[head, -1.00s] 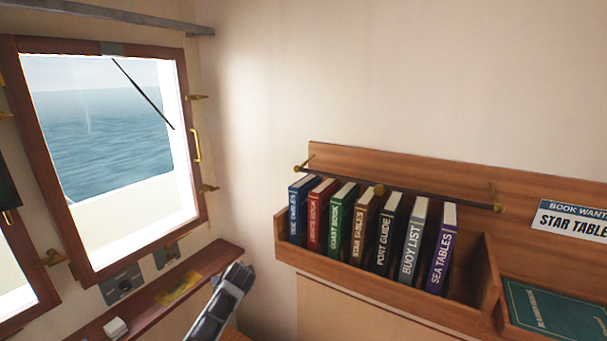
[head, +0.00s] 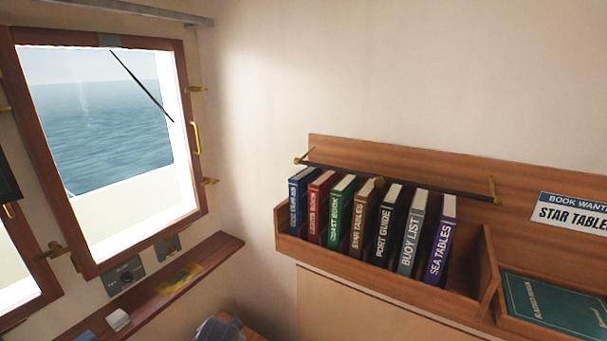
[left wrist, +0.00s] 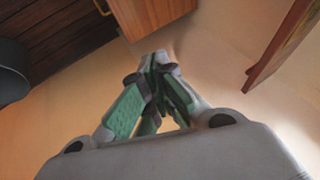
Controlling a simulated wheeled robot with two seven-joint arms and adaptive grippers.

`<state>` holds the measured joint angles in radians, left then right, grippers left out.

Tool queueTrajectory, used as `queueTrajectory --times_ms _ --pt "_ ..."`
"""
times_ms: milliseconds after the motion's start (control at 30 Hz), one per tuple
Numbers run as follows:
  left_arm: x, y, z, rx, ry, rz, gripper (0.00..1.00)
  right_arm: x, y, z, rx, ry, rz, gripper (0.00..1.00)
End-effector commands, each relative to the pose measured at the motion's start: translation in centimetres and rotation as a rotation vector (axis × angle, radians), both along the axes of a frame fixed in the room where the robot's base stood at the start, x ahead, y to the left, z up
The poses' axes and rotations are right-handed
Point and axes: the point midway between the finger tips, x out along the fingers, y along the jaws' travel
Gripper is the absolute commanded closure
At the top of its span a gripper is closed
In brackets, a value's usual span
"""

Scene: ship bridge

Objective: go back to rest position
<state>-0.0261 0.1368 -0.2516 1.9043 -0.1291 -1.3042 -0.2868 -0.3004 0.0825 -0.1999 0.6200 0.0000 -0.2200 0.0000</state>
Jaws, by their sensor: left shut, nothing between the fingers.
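My left gripper (left wrist: 155,68) shows in the left wrist view with its green-padded fingers together and nothing between them. It points over an orange-tan floor, away from the shelf. In the head view only a grey part of my left arm shows at the bottom edge. My right gripper is in neither view. A row of several books stands in the wooden wall shelf (head: 380,267), among them the brown Star Tables book (head: 362,222).
A dark rail (head: 400,184) runs above the books. A green book (head: 555,308) lies in the right compartment under a sign (head: 572,219). A window (head: 105,150) and a narrow ledge (head: 150,295) are on the left. Wooden furniture (left wrist: 150,15) shows in the left wrist view.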

Motion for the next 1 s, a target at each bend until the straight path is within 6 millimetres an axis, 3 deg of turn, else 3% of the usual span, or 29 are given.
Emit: queueTrajectory --times_ms 333,700,1000 --pt "-8.1 0.3 -0.3 -0.113 0.086 0.110 1.00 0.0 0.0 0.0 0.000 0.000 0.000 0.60" --pt "-16.2 0.9 0.8 -0.214 0.175 0.230 1.00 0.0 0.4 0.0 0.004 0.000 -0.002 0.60" --pt "-20.4 1.2 1.9 -0.259 0.222 0.296 1.00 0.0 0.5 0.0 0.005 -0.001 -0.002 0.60"
